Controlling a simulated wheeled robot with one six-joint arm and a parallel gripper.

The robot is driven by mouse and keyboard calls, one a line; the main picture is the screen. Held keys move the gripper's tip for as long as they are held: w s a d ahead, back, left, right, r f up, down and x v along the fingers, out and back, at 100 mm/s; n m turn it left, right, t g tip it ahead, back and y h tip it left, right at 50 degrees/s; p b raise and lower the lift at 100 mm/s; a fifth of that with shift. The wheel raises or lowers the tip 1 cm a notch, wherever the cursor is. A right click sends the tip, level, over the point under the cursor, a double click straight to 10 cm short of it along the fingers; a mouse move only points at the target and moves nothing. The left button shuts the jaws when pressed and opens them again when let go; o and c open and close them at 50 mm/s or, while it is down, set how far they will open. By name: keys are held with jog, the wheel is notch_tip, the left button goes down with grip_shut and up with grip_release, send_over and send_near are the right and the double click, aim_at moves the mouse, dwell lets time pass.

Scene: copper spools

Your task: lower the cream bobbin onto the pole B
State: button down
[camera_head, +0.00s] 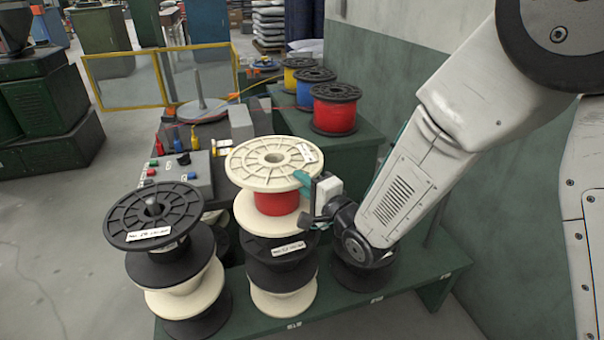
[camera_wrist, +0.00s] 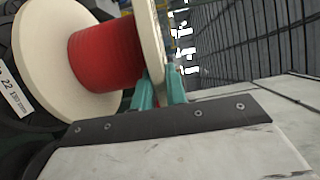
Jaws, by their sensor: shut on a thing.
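The cream bobbin (camera_head: 248,160) with red winding (camera_head: 277,203) is upright above the middle stack. My gripper (camera_head: 304,182) is shut on the right edge of its upper flange. In the wrist view, the teal fingers (camera_wrist: 160,90) sit on either side of that flange (camera_wrist: 152,40), and the red winding (camera_wrist: 105,57) is beside them. Below the cream bobbin are a labelled black bobbin (camera_head: 284,272) and a cream one (camera_head: 285,303). The middle pole is hidden; the cream bobbin's centre hole looks empty. I cannot tell whether its lower flange touches the black bobbin, nor read which pole is B.
A left stack has a black bobbin (camera_head: 130,215) on top with a pole tip (camera_head: 152,204) showing. A black bobbin (camera_head: 362,275) sits at right below my wrist. Red, blue and yellow spools (camera_head: 335,112) stand behind. A control box (camera_head: 190,172) is behind the left stack.

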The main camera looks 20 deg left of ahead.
jog(key=shift+f, duration=4.3)
jog(key=c, duration=1.3)
grip_release()
jog(key=shift+c, duration=0.2)
jog(key=shift+s+d+f, duration=0.1)
jog(key=shift+f, duration=0.1)
jog(key=v, duration=0.7)
jog(key=shift+s+d+r, duration=0.15)
jog(key=shift+s+d, duration=0.1)
